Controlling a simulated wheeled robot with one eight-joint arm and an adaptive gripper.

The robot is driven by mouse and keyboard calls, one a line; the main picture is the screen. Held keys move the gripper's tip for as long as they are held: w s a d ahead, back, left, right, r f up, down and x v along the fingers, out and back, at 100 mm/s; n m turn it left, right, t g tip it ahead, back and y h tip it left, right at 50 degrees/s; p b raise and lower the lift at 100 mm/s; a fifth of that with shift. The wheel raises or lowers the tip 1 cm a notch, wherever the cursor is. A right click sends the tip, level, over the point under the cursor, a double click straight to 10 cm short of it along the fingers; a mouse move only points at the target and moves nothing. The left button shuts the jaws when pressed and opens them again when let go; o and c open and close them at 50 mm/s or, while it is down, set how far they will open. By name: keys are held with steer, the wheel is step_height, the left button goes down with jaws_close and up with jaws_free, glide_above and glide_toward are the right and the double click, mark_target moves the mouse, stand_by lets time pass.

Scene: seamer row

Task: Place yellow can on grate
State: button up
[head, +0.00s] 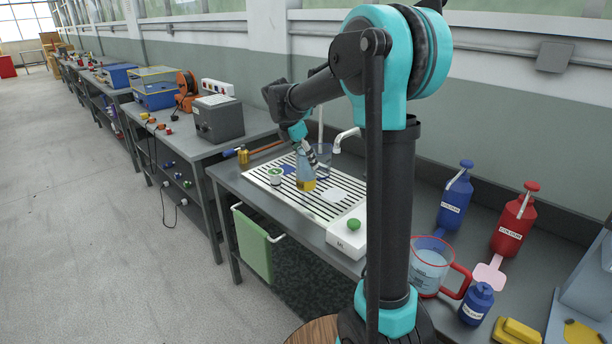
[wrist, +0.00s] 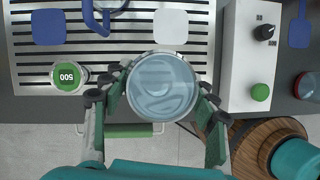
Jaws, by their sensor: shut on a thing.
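The yellow can (head: 306,182) has a yellow body. In the wrist view its round, pale blue-grey top (wrist: 162,88) faces the camera. My gripper (head: 309,152) is shut on it, with a green-padded finger on each side in the wrist view (wrist: 160,100). The can looks upright. The slotted metal grate (head: 317,207) lies in the bench top; it also fills the upper part of the wrist view (wrist: 225,18). In the wrist view the can overlaps the grate's front edge. I cannot tell whether its base touches the grate.
A green-topped "500" piece (wrist: 69,76), a blue pad (wrist: 48,27) and a white pad (wrist: 171,26) lie on the grate. A blue-handled vessel (wrist: 104,12) stands behind. A white box with a green knob (wrist: 248,55) borders the right. A tap (head: 345,135) is at the back.

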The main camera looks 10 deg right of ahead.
mark_target(297, 156)
steer(key=shift+f, duration=3.1)
steer(key=o, duration=1.7)
steer(key=shift+f, duration=0.1)
steer(key=v, duration=1.2)
steer(key=shift+s, duration=0.1)
